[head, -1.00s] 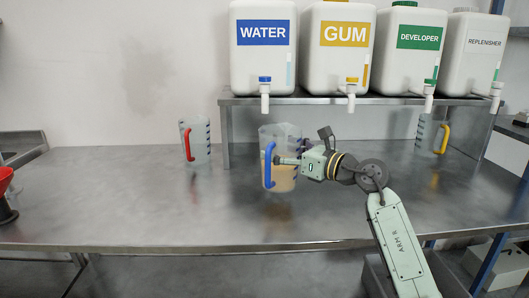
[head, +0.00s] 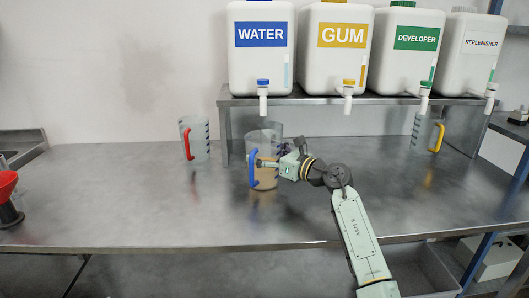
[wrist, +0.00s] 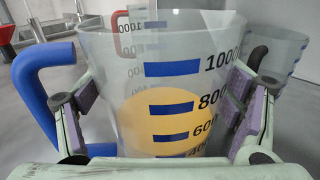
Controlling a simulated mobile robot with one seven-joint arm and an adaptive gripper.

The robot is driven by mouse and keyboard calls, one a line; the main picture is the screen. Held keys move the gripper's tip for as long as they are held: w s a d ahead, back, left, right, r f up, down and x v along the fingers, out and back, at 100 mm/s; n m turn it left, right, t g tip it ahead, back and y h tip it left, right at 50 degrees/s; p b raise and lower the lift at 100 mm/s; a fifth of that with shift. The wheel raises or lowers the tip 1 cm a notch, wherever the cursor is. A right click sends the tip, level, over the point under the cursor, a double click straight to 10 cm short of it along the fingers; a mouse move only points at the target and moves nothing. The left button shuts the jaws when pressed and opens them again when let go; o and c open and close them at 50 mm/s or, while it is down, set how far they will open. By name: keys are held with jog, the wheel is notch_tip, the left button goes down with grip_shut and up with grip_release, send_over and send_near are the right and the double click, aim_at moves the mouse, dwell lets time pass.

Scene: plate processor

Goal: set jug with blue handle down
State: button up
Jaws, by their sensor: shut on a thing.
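The jug with the blue handle (head: 262,145) is upright over the middle of the metal bench, with yellowish liquid in its lower part. My gripper (head: 270,164) is shut on it from the right. In the wrist view, the jug (wrist: 160,50) fills the space between the finger pads, which press on both sides of its wall. The left finger sits inside the loop of the blue handle (wrist: 30,95). The jug's base is at or just above the bench; I cannot tell if it touches. Its bottom is hidden in the wrist view.
Another clear jug (wrist: 287,40) stands close behind. A red-handled jug (head: 199,135) stands left, and a yellow-handled jug (head: 422,132) right, near the shelf (head: 345,101) with labelled tanks. A red funnel (head: 7,183) is at far left. The bench (head: 120,200) is clear at front left.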

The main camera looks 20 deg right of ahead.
jog(key=shift+f, duration=0.15)
jog(key=o, duration=1.7)
jog(key=shift+r, duration=0.2)
jog(key=shift+s+d+f+b, duration=0.2)
jog(key=shift+s+d+b, duration=0.05)
jog(key=shift+s+b, duration=0.05)
jog(key=b+v, duration=0.4)
jog(key=v, duration=0.7)
jog(key=shift+s+r, duration=0.1)
jog(key=shift+s, duration=0.05)
